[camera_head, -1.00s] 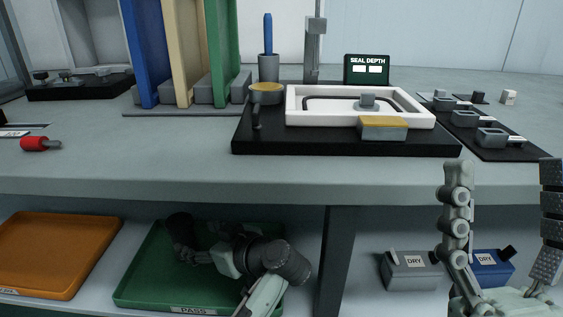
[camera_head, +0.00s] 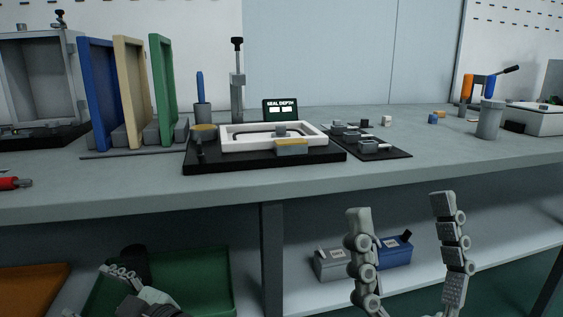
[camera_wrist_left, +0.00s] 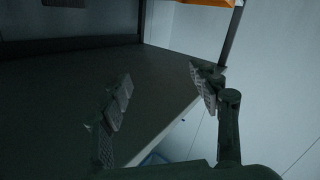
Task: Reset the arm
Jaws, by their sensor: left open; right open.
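My left gripper (camera_head: 112,272) is at the lower left of the head view, in front of the green tray on the lower shelf; part of it is hidden or out of frame. In the left wrist view its two fingers (camera_wrist_left: 160,80) stand apart with nothing between them. My right gripper (camera_head: 402,205) points up at the lower right, in front of the table's front edge and lower shelf. Its fingers are wide apart and empty.
The table (camera_head: 110,203) carries a black fixture base (camera_head: 215,168) with a white frame (camera_head: 233,143), and upright coloured panels (camera_head: 103,95) at left. Below are a green tray (camera_head: 205,280), an orange tray (camera_head: 35,290), a grey box (camera_head: 330,265) and a blue box (camera_head: 394,255). The tabletop's right front is clear.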

